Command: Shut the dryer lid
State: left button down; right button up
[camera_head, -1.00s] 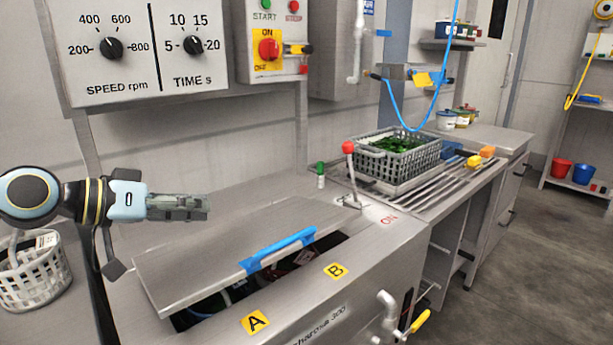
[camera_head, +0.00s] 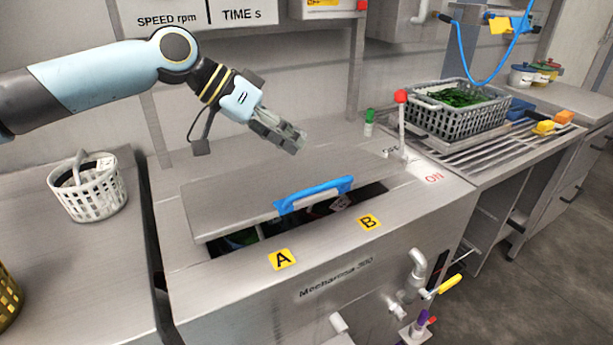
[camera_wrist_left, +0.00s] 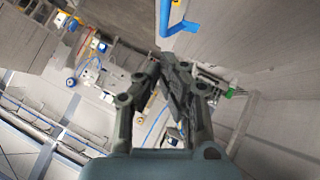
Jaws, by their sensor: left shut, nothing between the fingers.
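The dryer lid (camera_head: 240,194) is a flat grey metal panel on top of the dryer (camera_head: 300,285). It is partly open, with a dark gap along its front edge. Its blue handle (camera_head: 313,195) is on the front edge, and also shows at the top of the left wrist view (camera_wrist_left: 178,30). My left gripper (camera_head: 295,142) is above the rear part of the lid, behind the handle, pointing down and to the right. It is shut and empty, apart from the lid and handle. In the left wrist view its fingers (camera_wrist_left: 165,72) meet. My right gripper is not in view.
A red-knobbed lever (camera_head: 401,122) stands at the dryer's right rear, beside a green-capped item (camera_head: 369,122). A grey basket of greens (camera_head: 455,108) sits on the draining rack at right. A white basket (camera_head: 90,190) stands on the left counter.

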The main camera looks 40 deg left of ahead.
pick_arm(q)
send_near(331, 184)
jog(key=w+x, duration=0.1)
jog(key=x, duration=0.2)
jog(key=shift+s+d+f, duration=0.2)
jog(key=shift+d+f, duration=0.1)
jog(key=shift+f, duration=0.1)
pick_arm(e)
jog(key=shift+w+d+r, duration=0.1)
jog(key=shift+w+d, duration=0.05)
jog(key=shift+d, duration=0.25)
